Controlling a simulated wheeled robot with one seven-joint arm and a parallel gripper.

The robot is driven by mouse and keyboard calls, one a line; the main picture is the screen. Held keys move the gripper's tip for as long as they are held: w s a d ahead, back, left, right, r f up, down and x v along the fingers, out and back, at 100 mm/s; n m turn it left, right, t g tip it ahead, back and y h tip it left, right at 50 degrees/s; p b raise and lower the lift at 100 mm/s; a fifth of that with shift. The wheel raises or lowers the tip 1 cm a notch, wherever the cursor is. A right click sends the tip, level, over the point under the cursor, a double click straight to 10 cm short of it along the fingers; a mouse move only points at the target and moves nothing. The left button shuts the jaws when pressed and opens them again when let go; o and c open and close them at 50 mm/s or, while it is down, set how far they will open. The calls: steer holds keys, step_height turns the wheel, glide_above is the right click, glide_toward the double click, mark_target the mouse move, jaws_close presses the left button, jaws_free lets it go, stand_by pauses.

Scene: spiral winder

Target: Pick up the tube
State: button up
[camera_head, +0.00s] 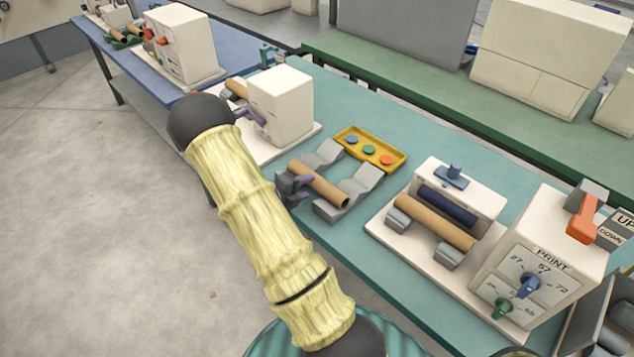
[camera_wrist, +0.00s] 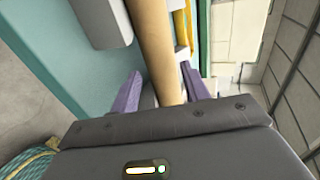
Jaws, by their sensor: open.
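A brown cardboard tube (camera_head: 320,185) rests across two grey cradle blocks (camera_head: 360,187) on the teal bench. My gripper (camera_head: 301,187) is at the tube's near left end, with its purple fingers open. In the wrist view the tube (camera_wrist: 152,40) runs between the two open fingers (camera_wrist: 160,90), with a gap showing on at least the left side. I cannot tell whether either finger touches it. A grey cradle block (camera_wrist: 100,20) shows left of the tube there.
A yellow tray (camera_head: 370,150) with coloured buttons lies behind the cradle. A second tube (camera_head: 433,222) lies on a print machine (camera_head: 545,255) at right. A white machine (camera_head: 281,105) stands at left. The teal bench (camera_head: 375,258) is bare along its front edge.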

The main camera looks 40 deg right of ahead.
mark_target(313, 185)
steer(key=x, duration=0.4)
steer(key=shift+s+p, duration=0.15)
steer(key=shift+p, duration=0.2)
steer(key=c, duration=0.6)
